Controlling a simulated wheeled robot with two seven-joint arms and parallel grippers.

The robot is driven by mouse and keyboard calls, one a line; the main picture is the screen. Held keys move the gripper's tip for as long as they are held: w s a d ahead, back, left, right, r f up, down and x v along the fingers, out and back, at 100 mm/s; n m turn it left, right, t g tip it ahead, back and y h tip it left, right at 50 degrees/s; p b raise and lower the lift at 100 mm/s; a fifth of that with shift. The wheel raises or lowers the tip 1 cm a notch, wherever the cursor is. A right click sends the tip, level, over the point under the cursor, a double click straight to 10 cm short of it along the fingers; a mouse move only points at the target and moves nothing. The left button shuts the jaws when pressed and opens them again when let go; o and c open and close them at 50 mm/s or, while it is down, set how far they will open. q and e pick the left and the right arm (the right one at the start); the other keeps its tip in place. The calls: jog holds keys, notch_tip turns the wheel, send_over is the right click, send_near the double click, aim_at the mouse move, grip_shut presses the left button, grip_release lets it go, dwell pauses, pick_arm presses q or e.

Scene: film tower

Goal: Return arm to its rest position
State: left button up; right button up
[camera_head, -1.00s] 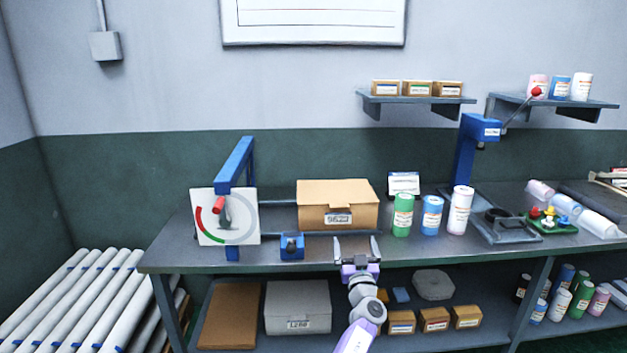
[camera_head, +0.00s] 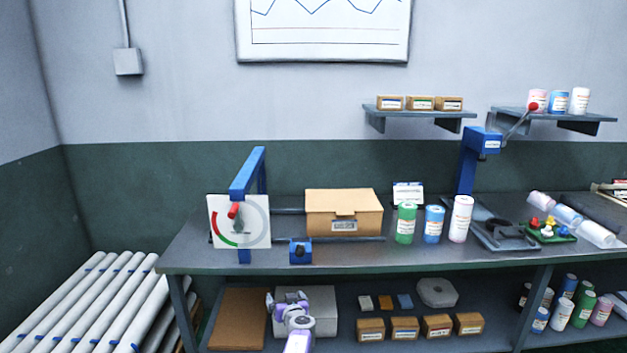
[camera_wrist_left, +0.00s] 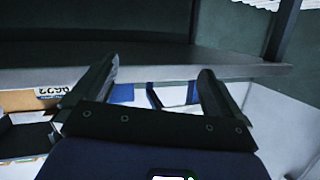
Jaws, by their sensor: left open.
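My left gripper (camera_head: 288,298) is low in the head view, in front of the lower shelf and overlapping the white box there. It is below the bench top's front edge, and its jaws are empty. In the left wrist view its two fingers (camera_wrist_left: 158,88) stand wide apart with nothing between them. The arm comes up from the bottom of the head view. My right gripper is in neither current view.
A grey bench (camera_head: 330,258) carries a cardboard box (camera_head: 344,213), a blue frame with a dial (camera_head: 239,222), and green, blue and white canisters. The lower shelf holds a white box (camera_head: 318,322) and small brown boxes.

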pick_arm(q)
jog(key=s+a+f+n+g+p, duration=0.15)
jog(key=s+a+f+g, duration=0.5)
jog(key=a+f, duration=0.7)
jog(key=s+f+g+h+p, duration=0.25)
jog(key=s+f, duration=0.75)
jog(key=s, duration=0.5)
jog(key=s+d+f+g+h+p, duration=0.1)
jog(key=s+d+h, duration=0.15)
jog(key=s, duration=0.65)
jog(key=s+d+g+h, duration=0.2)
jog(key=s+d, duration=0.2)
jog(key=s, duration=0.5)
jog(key=s+d+r+h+p, duration=0.1)
jog(key=s+d+r, duration=0.2)
jog(key=s, duration=0.5)
jog(key=s+d+r+g+p, duration=0.1)
jog(key=s+d+r, duration=0.2)
jog(key=s, duration=0.5)
jog(key=shift+d+r+m+h, duration=0.2)
jog(key=shift+r+m+h, duration=0.25)
jog(key=shift+r, duration=0.3)
